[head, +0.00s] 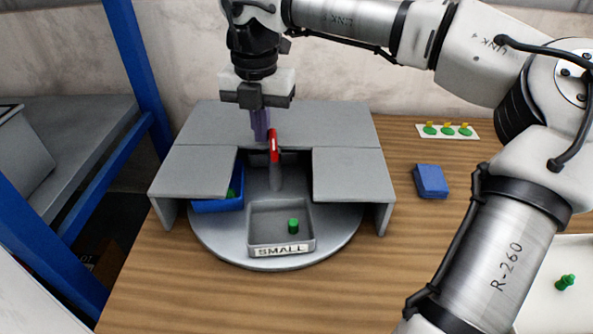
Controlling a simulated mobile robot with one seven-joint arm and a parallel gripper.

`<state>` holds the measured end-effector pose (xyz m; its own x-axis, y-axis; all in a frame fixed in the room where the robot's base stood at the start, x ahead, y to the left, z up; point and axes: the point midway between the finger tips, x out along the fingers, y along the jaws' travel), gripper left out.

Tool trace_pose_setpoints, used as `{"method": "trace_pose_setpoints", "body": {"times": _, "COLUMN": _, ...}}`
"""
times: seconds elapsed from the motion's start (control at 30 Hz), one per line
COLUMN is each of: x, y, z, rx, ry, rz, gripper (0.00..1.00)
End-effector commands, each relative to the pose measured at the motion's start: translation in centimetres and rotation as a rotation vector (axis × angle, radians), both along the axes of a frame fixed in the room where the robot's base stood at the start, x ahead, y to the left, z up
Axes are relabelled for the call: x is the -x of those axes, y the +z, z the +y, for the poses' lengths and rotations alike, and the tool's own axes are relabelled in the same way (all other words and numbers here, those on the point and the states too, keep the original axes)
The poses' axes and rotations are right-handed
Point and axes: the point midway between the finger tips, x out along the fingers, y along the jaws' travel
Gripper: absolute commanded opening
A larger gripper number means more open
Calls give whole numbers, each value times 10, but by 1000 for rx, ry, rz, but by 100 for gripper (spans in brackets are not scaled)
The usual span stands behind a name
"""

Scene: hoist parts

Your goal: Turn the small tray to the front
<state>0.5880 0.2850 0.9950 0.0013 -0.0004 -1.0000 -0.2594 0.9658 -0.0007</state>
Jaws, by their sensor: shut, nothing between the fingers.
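The small tray (280,250) is grey with a "SMALL" label on its front wall. It sits at the front of a round grey turntable (335,242), in the open gap of a grey cover (355,175). A green peg (293,226) stands in it. A blue tray (218,205) with something green inside sits on the turntable at the left, partly hidden under the cover. A red-topped handle (273,146) rises near the turntable's middle. My gripper (261,136) points down, shut, just beside the red handle at its left; I cannot tell whether they touch.
A blue block (431,181) lies on the wooden table (400,270) right of the cover. A white card (448,131) with green and yellow pieces lies behind it. A white surface (560,245) with a green peg (565,282) is at far right. Blue posts (137,60) stand at left.

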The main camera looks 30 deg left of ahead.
Motion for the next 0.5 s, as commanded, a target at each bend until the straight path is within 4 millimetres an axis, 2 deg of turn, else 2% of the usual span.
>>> {"method": "trace_pose_setpoints", "body": {"times": 0.03, "x": -2, "y": 1, "z": -1, "rx": 0, "ry": -58, "rz": 1, "gripper": 0}}
{"method": "trace_pose_setpoints", "body": {"times": 0.5, "x": 3, "y": 4, "z": 6, "rx": 0, "ry": -39, "rz": 1, "gripper": 0}}
